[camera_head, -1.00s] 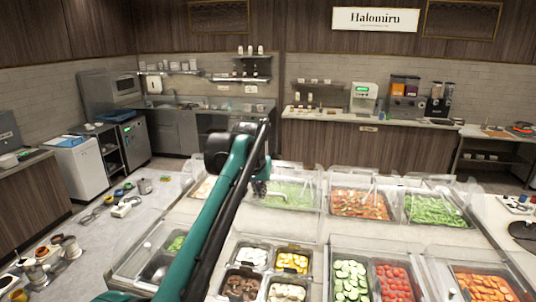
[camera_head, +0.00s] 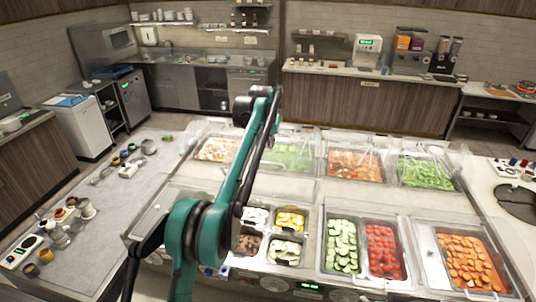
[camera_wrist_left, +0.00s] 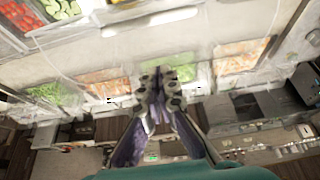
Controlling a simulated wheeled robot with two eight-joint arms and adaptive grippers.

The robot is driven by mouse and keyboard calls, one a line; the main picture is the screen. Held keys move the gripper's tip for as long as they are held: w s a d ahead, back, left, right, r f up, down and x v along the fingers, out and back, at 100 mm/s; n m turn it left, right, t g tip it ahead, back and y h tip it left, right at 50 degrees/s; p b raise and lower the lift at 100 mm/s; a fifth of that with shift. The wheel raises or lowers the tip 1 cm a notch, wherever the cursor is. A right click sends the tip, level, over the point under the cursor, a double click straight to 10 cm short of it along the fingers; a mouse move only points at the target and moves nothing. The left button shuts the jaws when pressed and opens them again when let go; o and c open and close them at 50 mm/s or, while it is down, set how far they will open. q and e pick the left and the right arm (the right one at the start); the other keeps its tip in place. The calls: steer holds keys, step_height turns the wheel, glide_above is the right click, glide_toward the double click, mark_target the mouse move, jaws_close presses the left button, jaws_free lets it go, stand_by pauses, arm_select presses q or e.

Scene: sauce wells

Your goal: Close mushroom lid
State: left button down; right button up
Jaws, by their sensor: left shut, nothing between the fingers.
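The four-part well (camera_head: 265,236) at the front middle holds yellow slices, brown pieces and pale slices. The pale slices (camera_head: 285,250) at its lower right look like sliced mushrooms, but I cannot be sure. I cannot make out a lid over this well; the lids here are clear and hard to see. My left gripper (camera_head: 270,141) is small and partly hidden by my teal arm, over the back row of wells. In the left wrist view its fingers (camera_wrist_left: 161,76) are together with nothing between them. My right gripper is not in view.
Cucumber (camera_head: 342,246) and tomato (camera_head: 382,250) wells lie to the right, then carrots (camera_head: 468,262). Clear covers stand along the back row, by the green leaves (camera_head: 425,172). The left grey counter (camera_head: 125,215) has free room besides small cups.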

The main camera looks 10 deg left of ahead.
mark_target(275, 171)
arm_select(q)
steer(key=f, duration=0.1)
steer(key=s+f, duration=0.1)
steer(key=shift+s+f, duration=0.65)
steer(key=shift+s, duration=0.3)
steer(key=shift+w+f, duration=0.1)
steer(key=shift+w, duration=0.05)
